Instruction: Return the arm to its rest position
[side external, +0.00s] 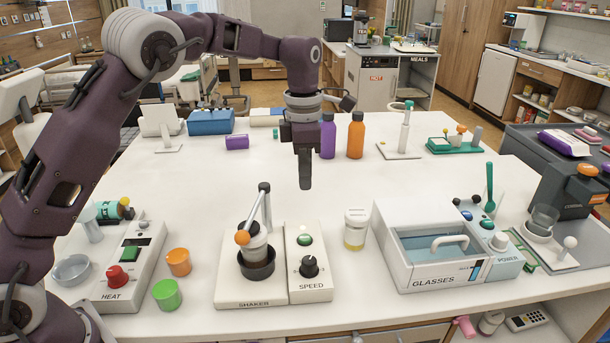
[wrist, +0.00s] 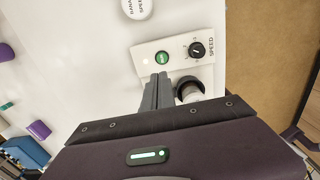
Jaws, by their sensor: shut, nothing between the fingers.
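My gripper (side external: 305,186) hangs pointing down above the middle of the white table, behind the shaker unit. Its fingers are shut together with nothing between them. In the wrist view my gripper (wrist: 160,76) also shows closed, in front of the speed panel (wrist: 180,55). My arm reaches in from the left and arches over the table.
The shaker (side external: 235,290) and speed panel (side external: 308,290) stand in front. A glasses box (side external: 405,275) is at right, a heat unit (side external: 125,270) at left. The table's middle is mostly clear.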

